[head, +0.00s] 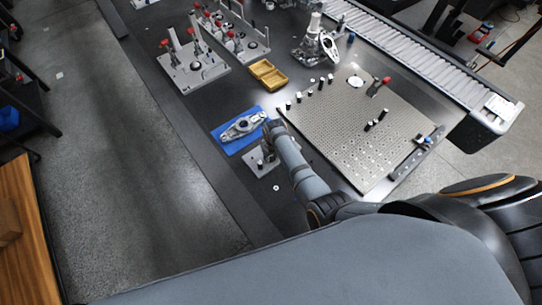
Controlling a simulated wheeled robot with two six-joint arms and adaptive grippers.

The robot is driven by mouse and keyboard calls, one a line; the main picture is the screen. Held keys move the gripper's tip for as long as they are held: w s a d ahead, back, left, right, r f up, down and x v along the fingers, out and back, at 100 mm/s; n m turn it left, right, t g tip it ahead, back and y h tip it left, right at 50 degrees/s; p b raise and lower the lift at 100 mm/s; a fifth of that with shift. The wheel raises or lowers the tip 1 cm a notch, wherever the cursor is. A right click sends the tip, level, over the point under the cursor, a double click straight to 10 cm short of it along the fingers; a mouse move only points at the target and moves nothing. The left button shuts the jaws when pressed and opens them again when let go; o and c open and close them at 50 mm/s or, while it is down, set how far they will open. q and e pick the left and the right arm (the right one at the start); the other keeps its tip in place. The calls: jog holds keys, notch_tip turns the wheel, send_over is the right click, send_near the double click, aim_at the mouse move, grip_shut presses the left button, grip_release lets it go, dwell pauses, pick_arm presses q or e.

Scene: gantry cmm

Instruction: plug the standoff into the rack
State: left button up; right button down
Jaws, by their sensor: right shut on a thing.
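My right gripper (271,132) is at the end of my arm, beside the blue mat and over a small grey metal block. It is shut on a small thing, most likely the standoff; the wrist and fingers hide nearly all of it. The small grey block (254,164), which may be the rack, sits on the dark table just below and left of the gripper. My arm covers part of it, and I cannot tell whether the held piece touches it. My left gripper is not in view.
A perforated plate (350,125) with several black-and-white standoffs (299,97) lies to the right. A grey metal part (243,126) lies on the blue mat (228,146). A yellow tray (268,75) and clamp fixtures (193,66) stand farther back. A conveyor (420,60) runs along the far right.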

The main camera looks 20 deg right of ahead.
aim_at(272, 157)
jog(key=c, duration=1.1)
grip_release()
jog(key=shift+c, duration=0.2)
jog(key=r, duration=0.5)
jog(key=s+r, duration=0.1)
jog(key=r, duration=0.1)
jog(key=shift+r, duration=0.25)
